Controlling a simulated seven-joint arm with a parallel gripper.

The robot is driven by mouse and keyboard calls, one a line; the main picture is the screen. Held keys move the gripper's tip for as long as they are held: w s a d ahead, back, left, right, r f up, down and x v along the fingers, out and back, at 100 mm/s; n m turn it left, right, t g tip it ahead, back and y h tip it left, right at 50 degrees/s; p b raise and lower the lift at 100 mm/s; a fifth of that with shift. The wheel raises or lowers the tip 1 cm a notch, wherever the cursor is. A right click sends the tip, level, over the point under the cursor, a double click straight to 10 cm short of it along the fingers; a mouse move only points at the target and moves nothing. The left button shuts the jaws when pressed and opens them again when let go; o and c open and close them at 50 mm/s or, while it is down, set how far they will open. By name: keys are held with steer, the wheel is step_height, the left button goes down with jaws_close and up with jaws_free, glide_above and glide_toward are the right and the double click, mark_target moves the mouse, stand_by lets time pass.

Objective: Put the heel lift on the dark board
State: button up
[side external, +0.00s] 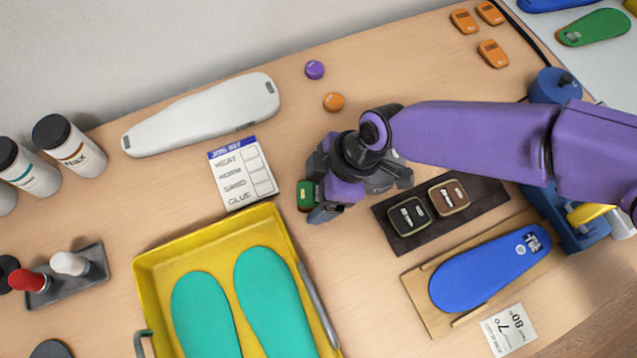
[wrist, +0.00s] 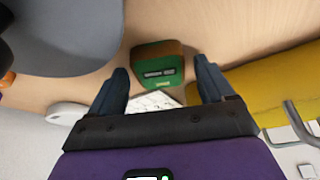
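The heel lift (wrist: 158,75) is a small green piece with a brown edge and a dark label. The dark board (side external: 480,216) lies to the right of my gripper. It bears a dark lift (side external: 409,217) and a brown-rimmed lift (side external: 449,196) side by side.
A yellow tray (side external: 205,238) with two teal insoles stands at the lower left of my gripper. A job card (side external: 243,172) and a white insole form (side external: 200,115) lie to the left. A blue insole (side external: 490,267) on a wooden board is just below the dark board.

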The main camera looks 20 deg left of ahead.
steer(key=v, duration=1.2)
steer(key=shift+r, duration=0.15)
